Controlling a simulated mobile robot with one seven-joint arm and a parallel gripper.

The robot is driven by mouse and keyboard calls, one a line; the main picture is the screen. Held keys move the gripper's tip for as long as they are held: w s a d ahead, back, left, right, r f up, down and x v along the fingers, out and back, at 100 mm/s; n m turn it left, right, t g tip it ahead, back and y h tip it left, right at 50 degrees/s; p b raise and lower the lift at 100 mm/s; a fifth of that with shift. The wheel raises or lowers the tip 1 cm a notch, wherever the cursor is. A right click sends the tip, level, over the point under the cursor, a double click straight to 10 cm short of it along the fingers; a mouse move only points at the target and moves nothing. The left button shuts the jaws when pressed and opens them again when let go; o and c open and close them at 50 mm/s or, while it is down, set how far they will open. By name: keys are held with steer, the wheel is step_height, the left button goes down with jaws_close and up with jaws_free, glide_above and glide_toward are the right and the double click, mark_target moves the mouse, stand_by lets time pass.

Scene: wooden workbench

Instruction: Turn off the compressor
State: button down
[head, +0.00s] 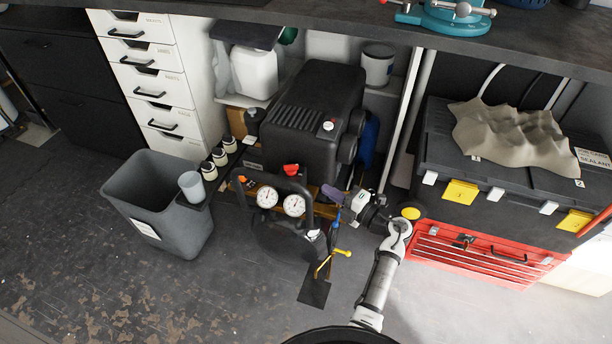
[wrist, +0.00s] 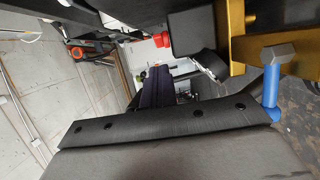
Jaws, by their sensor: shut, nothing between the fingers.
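The black compressor (head: 315,100) stands under the workbench in the head view, with two white round gauges (head: 280,202) and a black tubular handle at its front. A red knob (head: 291,170) sits on top near the gauges. In the wrist view a red knob (wrist: 160,40) sticks out from a black box (wrist: 190,33); it looks like the same one. My gripper (head: 332,194) is to the right of the gauges, its dark purple fingers pointing left toward them. The fingers (wrist: 157,88) are shut and empty, apart from the red knob. The compressor's lower front is partly hidden.
A grey bin (head: 160,200) stands left, with several small jars (head: 210,170) beside it. A yellow lever and blue hose are near my gripper. A red toolbox (head: 480,255) stands right under a black case (head: 500,190).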

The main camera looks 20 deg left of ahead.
mark_target(307, 167)
steer(key=x, duration=1)
steer(key=shift+r, duration=0.1)
steer(key=shift+w+d+n+g+y+b, duration=0.1)
steer(key=shift+w+n+g+y+b, duration=0.3)
steer(key=shift+n+g+b, duration=0.55)
steer(key=shift+w+d+f+n+g+b, duration=0.15)
steer(key=shift+n+g+b, duration=0.1)
steer(key=shift+g+b, duration=0.35)
steer(key=shift+w+a+f+n+g+b, duration=0.1)
steer(key=shift+w+n+g+b, duration=0.1)
steer(key=shift+g+b, duration=0.35)
steer(key=g+b, duration=0.1)
steer(key=n+g+b, duration=0.1)
steer(key=shift+w+n+g+b, duration=0.3)
steer(key=shift+w+b, duration=0.05)
steer(key=shift+b, duration=0.05)
steer(key=shift+w+r+b, duration=0.15)
steer(key=shift+w+b, duration=0.35)
steer(key=shift+b, duration=0.05)
steer(key=shift+w, duration=0.25)
steer(key=d+b, duration=0.1)
steer(key=d, duration=1.2)
steer(key=shift+d, duration=0.35)
